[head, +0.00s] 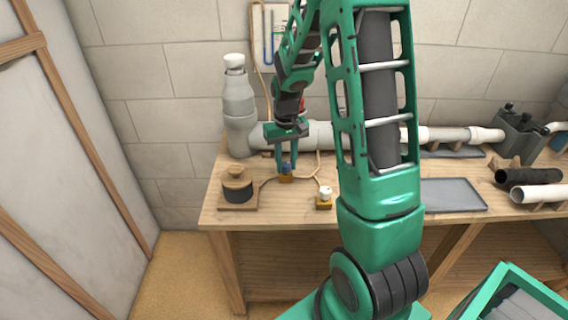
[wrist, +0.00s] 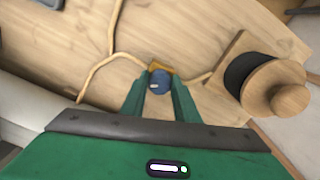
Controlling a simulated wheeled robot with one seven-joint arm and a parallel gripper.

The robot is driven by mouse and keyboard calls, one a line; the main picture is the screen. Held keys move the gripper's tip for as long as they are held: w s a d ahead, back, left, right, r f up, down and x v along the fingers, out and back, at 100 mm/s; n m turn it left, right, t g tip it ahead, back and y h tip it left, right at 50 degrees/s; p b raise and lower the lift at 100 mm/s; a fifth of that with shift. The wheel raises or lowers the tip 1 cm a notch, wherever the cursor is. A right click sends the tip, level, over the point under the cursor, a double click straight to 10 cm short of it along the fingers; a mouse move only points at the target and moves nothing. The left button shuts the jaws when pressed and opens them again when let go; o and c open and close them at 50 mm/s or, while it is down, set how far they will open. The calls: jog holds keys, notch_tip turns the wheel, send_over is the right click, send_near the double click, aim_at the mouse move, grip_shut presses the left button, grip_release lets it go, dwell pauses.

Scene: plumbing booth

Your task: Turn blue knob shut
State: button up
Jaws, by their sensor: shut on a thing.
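The blue knob (head: 286,169) sits on a small brass-coloured base on the wooden workbench. It also shows in the wrist view (wrist: 160,82), between the fingertips, with a pale mark on its left side and the brass base (wrist: 158,67) behind it. My gripper (head: 287,168) reaches down from above with its green fingers on either side of the knob. In the wrist view my gripper (wrist: 160,86) is shut on the knob. The fingers hide the knob's sides.
A wooden spool with a dark band (head: 237,186) stands left of the knob. A white knob on a brass base (head: 325,196) stands to the right. Grey pipe (head: 318,134) runs behind along the wall. Thin tan lines cross the bench. A grey tray (head: 455,195) lies farther right.

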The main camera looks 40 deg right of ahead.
aim_at(285, 163)
jog(key=m, duration=0.5)
jog(key=shift+w+r+m, duration=0.1)
jog(key=shift+w+m, duration=0.05)
jog(key=shift+m, duration=0.15)
jog(key=shift+a, duration=0.1)
dwell(0.3)
jog(key=o, duration=1.1)
jog(key=shift+c, duration=0.2)
notch_tip(285, 163, up, 11)
jog(key=shift+f, duration=0.2)
jog(key=s+a+r+n, duration=0.1)
jog(key=s, duration=1.3)
jog(key=s+a+r+n, duration=0.1)
jog(key=s, duration=1.3)
jog(key=shift+s+a+r, duration=0.3)
jog(key=shift+a+r, duration=0.05)
jog(key=shift+a, duration=0.05)
